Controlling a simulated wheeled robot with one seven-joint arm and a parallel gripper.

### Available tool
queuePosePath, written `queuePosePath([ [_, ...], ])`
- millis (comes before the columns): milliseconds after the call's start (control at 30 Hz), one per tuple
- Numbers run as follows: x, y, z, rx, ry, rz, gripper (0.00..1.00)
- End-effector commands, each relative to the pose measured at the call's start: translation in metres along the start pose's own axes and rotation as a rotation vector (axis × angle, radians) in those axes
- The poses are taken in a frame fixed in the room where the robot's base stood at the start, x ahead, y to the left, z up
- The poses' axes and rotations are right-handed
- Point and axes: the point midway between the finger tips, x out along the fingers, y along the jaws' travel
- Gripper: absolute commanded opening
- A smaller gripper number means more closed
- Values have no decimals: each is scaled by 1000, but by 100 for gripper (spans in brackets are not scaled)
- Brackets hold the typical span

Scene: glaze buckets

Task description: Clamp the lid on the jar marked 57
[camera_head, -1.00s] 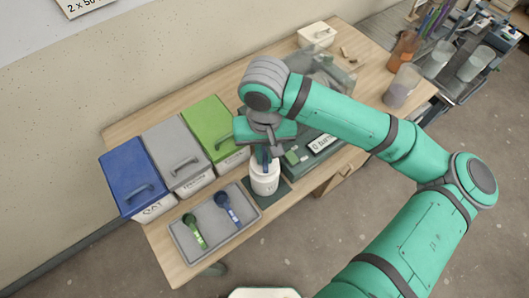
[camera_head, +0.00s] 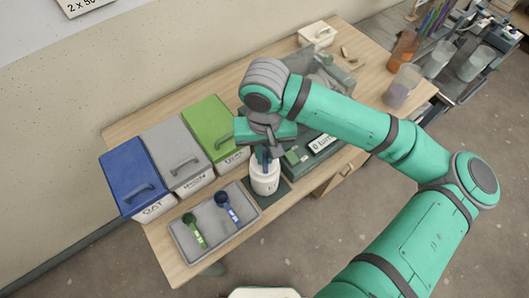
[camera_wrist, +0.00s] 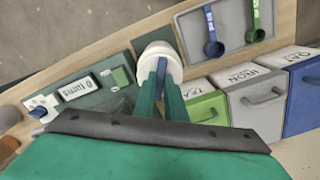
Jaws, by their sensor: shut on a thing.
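A white jar (camera_head: 265,184) stands on a dark green pad at the table's front edge, right of the grey tray. Its marking is too small to read. In the wrist view, its round white top (camera_wrist: 158,50) shows just beyond my fingers. My gripper (camera_head: 266,157) is directly above the jar, pointing down. It is shut on a narrow blue piece (camera_wrist: 161,72) at the jar's top. My fingers hide much of this piece, and I cannot tell whether it belongs to the lid. The lid's seating is also partly hidden.
A grey tray (camera_head: 184,238) with a green scoop (camera_head: 194,230) and a blue scoop (camera_head: 228,209) lies left. Blue (camera_head: 129,173), grey (camera_head: 170,150) and green (camera_head: 207,125) lidded bins stand behind. A dark green device with a display (camera_head: 322,144) stands close right.

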Motion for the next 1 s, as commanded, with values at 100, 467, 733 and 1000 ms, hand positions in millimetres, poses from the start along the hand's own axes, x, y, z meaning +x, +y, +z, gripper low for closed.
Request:
queuePosePath([
  [100,1,0,0,0,0,0,0],
  [467,4,0,0,0,0,0,0],
  [733,7,0,0,0,0,1,0],
  [1000,9,0,0,0,0,0,0],
])
